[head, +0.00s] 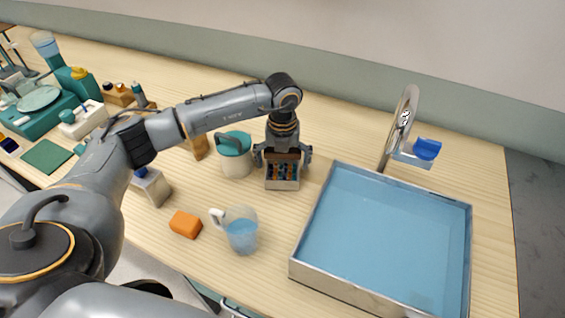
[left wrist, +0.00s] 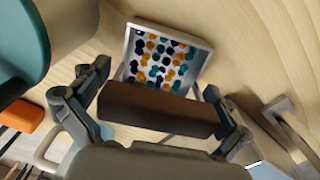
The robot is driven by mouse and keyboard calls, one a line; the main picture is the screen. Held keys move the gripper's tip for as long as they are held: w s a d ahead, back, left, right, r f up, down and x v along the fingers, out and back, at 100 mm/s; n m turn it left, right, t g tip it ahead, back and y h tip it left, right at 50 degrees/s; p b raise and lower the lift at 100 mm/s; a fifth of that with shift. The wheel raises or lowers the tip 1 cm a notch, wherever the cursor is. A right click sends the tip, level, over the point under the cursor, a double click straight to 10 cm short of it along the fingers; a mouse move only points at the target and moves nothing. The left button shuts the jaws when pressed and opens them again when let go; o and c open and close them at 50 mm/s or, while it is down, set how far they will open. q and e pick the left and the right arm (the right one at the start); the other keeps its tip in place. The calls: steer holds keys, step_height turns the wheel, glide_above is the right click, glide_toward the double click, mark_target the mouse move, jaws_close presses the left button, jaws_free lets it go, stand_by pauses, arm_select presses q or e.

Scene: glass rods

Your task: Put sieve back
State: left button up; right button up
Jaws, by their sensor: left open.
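What appears to be the sieve (head: 283,182) is a small square metal tray with a brown bar handle. It stands on the wooden table left of the large blue basin. In the left wrist view the sieve (left wrist: 163,62) shows a floor dotted with navy, orange and teal spots. My left gripper (head: 283,157) is over its handle end, pointing down. Its two fingers are apart, one at each end of the brown bar, as the left wrist view (left wrist: 152,108) shows. I cannot tell whether they touch it. My right gripper is not in view.
A teal-lidded pot (head: 235,158) stands close left of my gripper. A clear jug of blue liquid (head: 241,232) and an orange block (head: 186,224) are in front. The metal-rimmed blue basin (head: 385,235) fills the right, with a metal stand (head: 384,155) behind it.

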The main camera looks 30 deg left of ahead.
arm_select(q)
step_height(320, 180, up, 12)
steer(key=shift+r+b, duration=0.15)
steer(key=shift+b, duration=1.1)
